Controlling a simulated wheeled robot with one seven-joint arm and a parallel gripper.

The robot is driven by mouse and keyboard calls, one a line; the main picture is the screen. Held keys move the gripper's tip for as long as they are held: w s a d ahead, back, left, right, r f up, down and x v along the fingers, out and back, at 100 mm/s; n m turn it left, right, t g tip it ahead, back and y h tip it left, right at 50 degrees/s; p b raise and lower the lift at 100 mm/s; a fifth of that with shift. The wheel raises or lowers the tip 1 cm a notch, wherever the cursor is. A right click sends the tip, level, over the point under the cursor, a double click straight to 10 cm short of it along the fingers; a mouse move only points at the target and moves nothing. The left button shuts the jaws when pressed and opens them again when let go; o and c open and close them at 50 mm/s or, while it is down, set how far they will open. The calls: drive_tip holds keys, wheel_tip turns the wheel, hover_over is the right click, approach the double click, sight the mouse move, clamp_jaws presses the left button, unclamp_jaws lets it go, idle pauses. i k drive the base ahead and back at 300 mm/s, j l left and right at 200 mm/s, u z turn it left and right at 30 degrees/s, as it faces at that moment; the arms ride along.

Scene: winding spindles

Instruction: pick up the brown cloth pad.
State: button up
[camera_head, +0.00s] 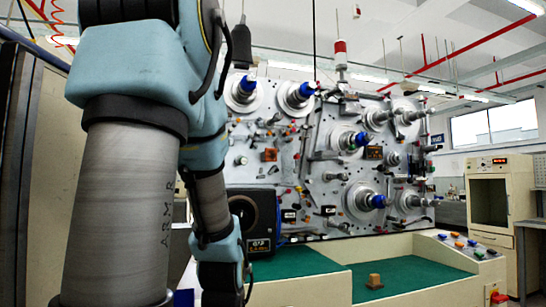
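A small brown piece (374,282) rests on the green surface (415,273) of the bench, right of the picture's bottom middle. It looks like a low block with a raised part on top. It is the only brown thing I see on the green surface, but at this size I cannot tell whether it is cloth. My arm fills the left of the view and runs down to the bottom edge, left of the brown piece and apart from it. My gripper's fingers are not visible.
A tall machine panel (330,130) with several spindles and rollers stands behind the bench. A dark box (252,222) stands left of the green surface. A sloped panel with coloured buttons (459,243) is at the right. The green surface around the brown piece is clear.

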sight(374, 284)
drive_tip(key=u, duration=0.3)
drive_tip(key=k+l+u, duration=0.1)
drive_tip(key=l+u, duration=0.25)
drive_tip(key=k+l+u, duration=0.1)
drive_tip(key=l+u, duration=0.3)
drive_tip(key=k+l, duration=0.15)
drive_tip(key=l, duration=0.25)
drive_tip(key=k+l+u, duration=0.1)
drive_tip(key=l, duration=0.3)
drive_tip(key=k+l+u, duration=0.1)
drive_tip(key=k+l, duration=0.3)
drive_tip(key=l, duration=0.35)
drive_tip(key=k+l+u, duration=0.1)
drive_tip(key=l, duration=0.25)
drive_tip(key=i+l, duration=0.25)
